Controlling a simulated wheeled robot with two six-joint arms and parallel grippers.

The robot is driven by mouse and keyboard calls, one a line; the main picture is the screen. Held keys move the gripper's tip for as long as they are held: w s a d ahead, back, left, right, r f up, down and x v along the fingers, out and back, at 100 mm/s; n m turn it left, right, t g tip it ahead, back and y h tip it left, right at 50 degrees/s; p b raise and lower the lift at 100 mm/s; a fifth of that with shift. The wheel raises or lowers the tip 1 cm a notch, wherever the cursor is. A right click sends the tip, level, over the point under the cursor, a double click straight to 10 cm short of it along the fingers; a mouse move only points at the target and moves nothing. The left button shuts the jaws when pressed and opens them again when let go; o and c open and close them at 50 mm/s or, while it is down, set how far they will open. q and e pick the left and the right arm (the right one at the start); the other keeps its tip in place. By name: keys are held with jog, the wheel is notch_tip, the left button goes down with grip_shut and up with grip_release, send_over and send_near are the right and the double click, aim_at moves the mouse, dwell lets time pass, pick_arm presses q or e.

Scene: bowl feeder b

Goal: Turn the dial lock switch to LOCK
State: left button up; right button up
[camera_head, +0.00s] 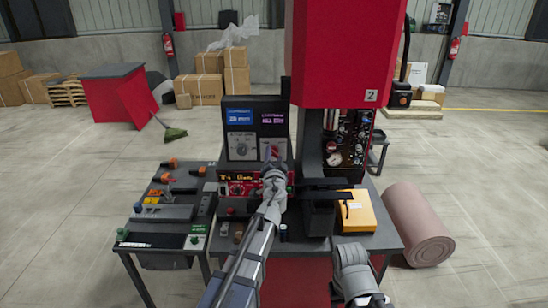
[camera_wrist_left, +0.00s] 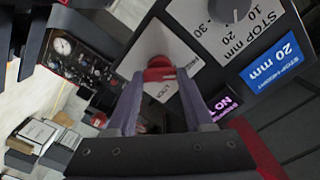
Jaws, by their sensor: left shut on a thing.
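The dial lock switch (camera_wrist_left: 158,72) is a small red knob on a white label plate (camera_wrist_left: 148,50) in the left wrist view. The word LOCK can be read on the plate below the knob in that view. My left gripper (camera_wrist_left: 158,84) has its two fingers shut on the knob, one on each side. In the head view, my left gripper (camera_head: 273,158) reaches the right half of the black control box (camera_head: 256,108) and covers most of the switch. Which way the knob points cannot be told.
A grey stop dial (camera_head: 242,147) sits to the left of the switch on the same box. The red press (camera_head: 345,50) stands close on the right, with a yellow case (camera_head: 358,215) at its base. Tools lie on the side table (camera_head: 150,240) at left.

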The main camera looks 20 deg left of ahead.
pick_arm(q)
grip_shut()
jog(key=m, duration=0.8)
jog(key=shift+d+m, duration=0.1)
jog(key=shift+m, duration=0.3)
jog(key=m, duration=0.4)
jog(key=shift+f, duration=0.1)
jog(key=shift+s+m, duration=0.1)
jog(key=shift+m, duration=2.4)
jog(key=shift+f, duration=0.1)
